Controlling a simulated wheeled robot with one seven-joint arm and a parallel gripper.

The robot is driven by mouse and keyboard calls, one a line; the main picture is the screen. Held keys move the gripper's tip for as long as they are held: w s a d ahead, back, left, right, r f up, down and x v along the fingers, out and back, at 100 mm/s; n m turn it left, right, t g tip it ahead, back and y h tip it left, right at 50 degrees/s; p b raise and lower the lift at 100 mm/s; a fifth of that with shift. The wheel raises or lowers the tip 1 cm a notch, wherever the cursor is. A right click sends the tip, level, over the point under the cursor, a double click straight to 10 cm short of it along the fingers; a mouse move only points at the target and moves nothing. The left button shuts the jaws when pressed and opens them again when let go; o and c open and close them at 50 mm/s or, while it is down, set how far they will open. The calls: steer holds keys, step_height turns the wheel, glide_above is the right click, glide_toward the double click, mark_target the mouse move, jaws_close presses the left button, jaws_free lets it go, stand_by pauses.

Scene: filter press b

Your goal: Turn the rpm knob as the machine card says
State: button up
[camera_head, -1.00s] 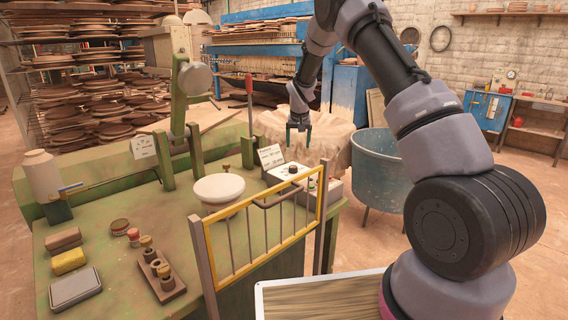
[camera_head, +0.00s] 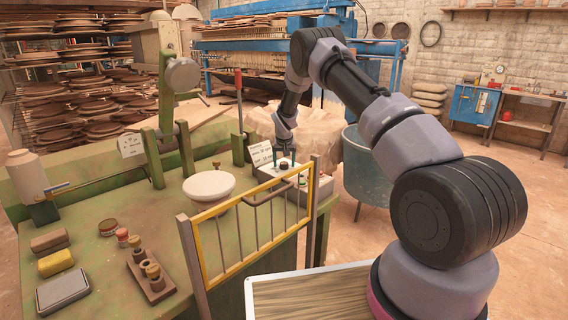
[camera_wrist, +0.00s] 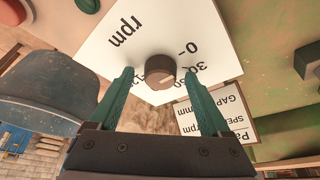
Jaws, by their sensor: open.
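The rpm knob (camera_wrist: 161,70) is a short brown cylinder on a white dial face (camera_wrist: 120,45) printed "rpm", "0" and "30". My gripper (camera_wrist: 159,76) is open, with one green finger on each side of the knob and a gap on both sides. In the head view my gripper (camera_head: 282,160) is low over the control box (camera_head: 298,189), at the dark knob (camera_head: 284,167). The machine card (camera_wrist: 215,112) lies below the dial in the wrist view, partly hidden by my gripper; GAP and SPEED lines show in part. The card (camera_head: 260,154) stands left of the box.
A yellow guard gate (camera_head: 206,216) stands in front of the box. A white round head (camera_head: 209,186) sits left of it on the green bench (camera_head: 98,268). A red-handled lever (camera_head: 239,98) rises behind. A blue-green tub (camera_head: 366,178) stands to the right.

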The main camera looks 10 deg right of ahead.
jaws_close()
steer(key=shift+a+m, duration=0.1)
steer(key=shift+m, duration=0.2)
steer(key=m+h, duration=0.1)
steer(key=m, duration=0.1)
steer(key=shift+a+m, duration=0.1)
steer(key=shift+m, duration=0.3)
steer(key=m+h, duration=0.1)
steer(key=m, duration=0.1)
steer(key=m+g+h, duration=0.1)
steer(key=m, duration=0.2)
steer(key=shift+w+f+g, duration=0.1)
steer(key=shift+g, duration=0.2)
steer(key=shift+m, duration=0.3)
